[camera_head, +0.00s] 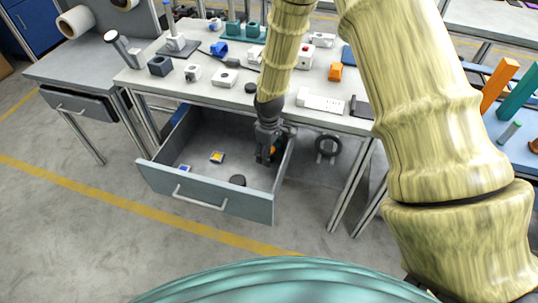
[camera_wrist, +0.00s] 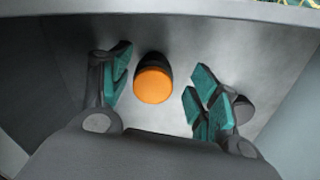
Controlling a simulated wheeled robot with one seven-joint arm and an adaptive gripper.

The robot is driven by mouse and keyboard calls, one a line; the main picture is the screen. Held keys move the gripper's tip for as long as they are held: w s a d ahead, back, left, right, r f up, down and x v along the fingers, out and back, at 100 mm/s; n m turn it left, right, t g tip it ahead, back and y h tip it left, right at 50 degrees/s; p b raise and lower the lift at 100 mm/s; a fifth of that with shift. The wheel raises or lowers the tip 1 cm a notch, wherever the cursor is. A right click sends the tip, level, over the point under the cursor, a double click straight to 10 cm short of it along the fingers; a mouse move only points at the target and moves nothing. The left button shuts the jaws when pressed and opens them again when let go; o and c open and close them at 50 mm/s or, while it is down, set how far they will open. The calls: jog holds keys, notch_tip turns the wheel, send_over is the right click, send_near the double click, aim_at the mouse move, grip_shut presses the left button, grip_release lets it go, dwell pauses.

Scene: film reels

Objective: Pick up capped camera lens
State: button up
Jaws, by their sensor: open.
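A short black cylinder with an orange end (camera_wrist: 153,84), which looks like the capped camera lens, lies in the open drawer. In the wrist view it sits between my open gripper's (camera_wrist: 160,92) teal-padded fingers, with gaps on both sides and nothing held. In the head view my gripper (camera_head: 268,155) reaches down into the right part of the drawer, and the lens's orange end (camera_head: 273,150) shows beside the fingers, the rest mostly hidden. A dark round object (camera_head: 237,180) lies near the drawer front; a dark round thing (camera_wrist: 243,109) shows partly behind the right finger.
The open drawer (camera_head: 210,197) has walls close around my gripper. The workbench (camera_head: 215,93) above holds several small parts. Open floor lies in front.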

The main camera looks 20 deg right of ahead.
jog(key=shift+f, duration=0.25)
jog(key=c, duration=1.1)
jog(key=shift+r, duration=0.15)
jog(key=shift+c, duration=0.2)
